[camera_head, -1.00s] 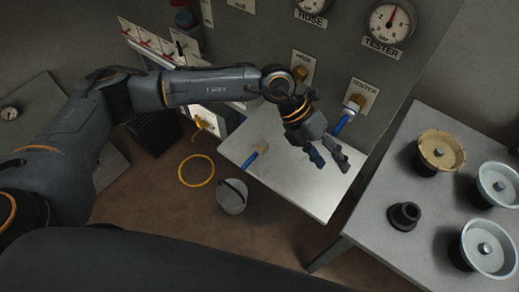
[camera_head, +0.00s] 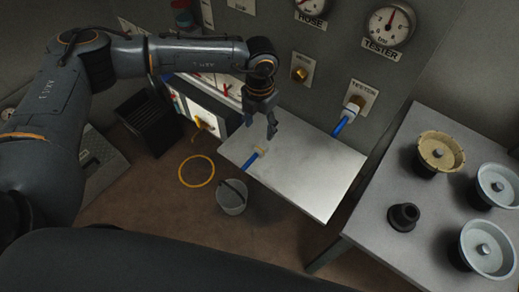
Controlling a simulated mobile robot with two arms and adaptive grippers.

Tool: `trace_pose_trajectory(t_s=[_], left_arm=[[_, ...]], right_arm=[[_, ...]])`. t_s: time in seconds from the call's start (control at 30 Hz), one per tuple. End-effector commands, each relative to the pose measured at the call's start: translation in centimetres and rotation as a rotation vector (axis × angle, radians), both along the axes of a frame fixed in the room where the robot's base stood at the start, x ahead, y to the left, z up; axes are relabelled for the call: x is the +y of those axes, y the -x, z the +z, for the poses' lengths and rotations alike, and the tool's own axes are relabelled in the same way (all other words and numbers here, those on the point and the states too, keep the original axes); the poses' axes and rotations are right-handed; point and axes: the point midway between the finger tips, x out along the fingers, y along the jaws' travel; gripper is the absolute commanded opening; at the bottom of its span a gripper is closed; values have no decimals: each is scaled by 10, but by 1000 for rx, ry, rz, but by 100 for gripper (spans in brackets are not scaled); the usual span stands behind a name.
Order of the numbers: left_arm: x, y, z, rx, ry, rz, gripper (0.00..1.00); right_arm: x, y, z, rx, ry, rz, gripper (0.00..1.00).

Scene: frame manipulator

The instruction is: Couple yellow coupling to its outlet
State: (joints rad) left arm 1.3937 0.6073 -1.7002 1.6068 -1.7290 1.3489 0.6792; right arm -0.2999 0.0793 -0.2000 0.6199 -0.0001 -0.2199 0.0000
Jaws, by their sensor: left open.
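My left gripper (camera_head: 272,128) is open and points down over the left part of the metal bench. A blue hose end with a pale yellowish coupling (camera_head: 261,151) lies on the bench just below the gripper in the picture, apart from the fingers as far as I can tell. A brass outlet (camera_head: 300,74) on the grey panel, under the hose gauge, is bare. The tester outlet (camera_head: 357,99) to its right has a blue hose (camera_head: 342,126) with a pale coupling at it. My right gripper is out of view.
The metal bench (camera_head: 305,185) is otherwise clear. A yellow hose loop (camera_head: 196,171) and a grey bucket (camera_head: 232,197) are on the floor. A white cabinet (camera_head: 203,115) stands left of the bench. The right table (camera_head: 372,222) holds several round fittings.

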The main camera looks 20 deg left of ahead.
Motion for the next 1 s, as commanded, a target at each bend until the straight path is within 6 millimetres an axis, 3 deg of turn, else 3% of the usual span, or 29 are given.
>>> trace_pose_trajectory(t_s=[0.3, 0.77, 1.0], left_arm=[[0, 1, -54, 1, 1, 0, 58], [0, 1, -63, 0, 1, -1, 58], [0, 2, -97, 2, 0, 1, 58]], right_arm=[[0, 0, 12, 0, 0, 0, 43], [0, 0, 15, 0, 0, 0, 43], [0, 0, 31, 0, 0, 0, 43]])
